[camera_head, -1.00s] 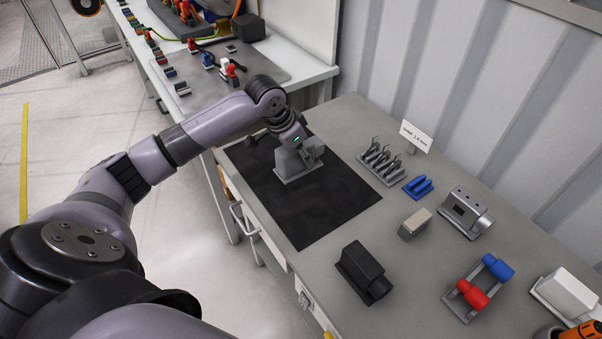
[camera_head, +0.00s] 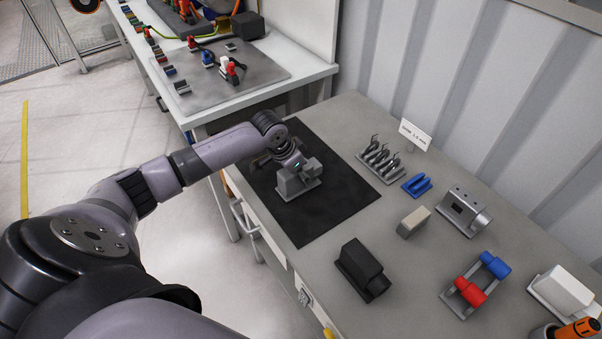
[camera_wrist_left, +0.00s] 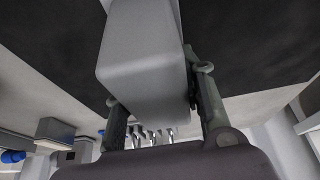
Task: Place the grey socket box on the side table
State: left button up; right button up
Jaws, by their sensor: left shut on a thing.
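The grey socket box (camera_head: 296,184) is over the black mat (camera_head: 318,218) on the grey side table (camera_head: 395,245). My left gripper (camera_head: 292,164) is shut on it from above. In the left wrist view the box (camera_wrist_left: 143,60) sits between the two fingers of the left gripper (camera_wrist_left: 160,115), with the dark mat (camera_wrist_left: 250,40) behind it. The box looks upright and at or very near the mat; I cannot tell if its base touches. My right gripper is not in view.
To the right stand a black box (camera_head: 363,268), a small beige block (camera_head: 413,222), a blue part (camera_head: 417,185), a rack of hooked tools (camera_head: 380,160), a grey metal fixture (camera_head: 464,211) and a red-and-blue connector piece (camera_head: 476,281). A white workbench (camera_head: 250,85) stands behind.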

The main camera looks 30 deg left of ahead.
pick_arm(q)
jog(key=o, duration=1.3)
jog(key=shift+c, duration=0.2)
jog(key=shift+r, duration=0.1)
jog(key=b+v, duration=0.1)
jog(key=v, duration=1.1)
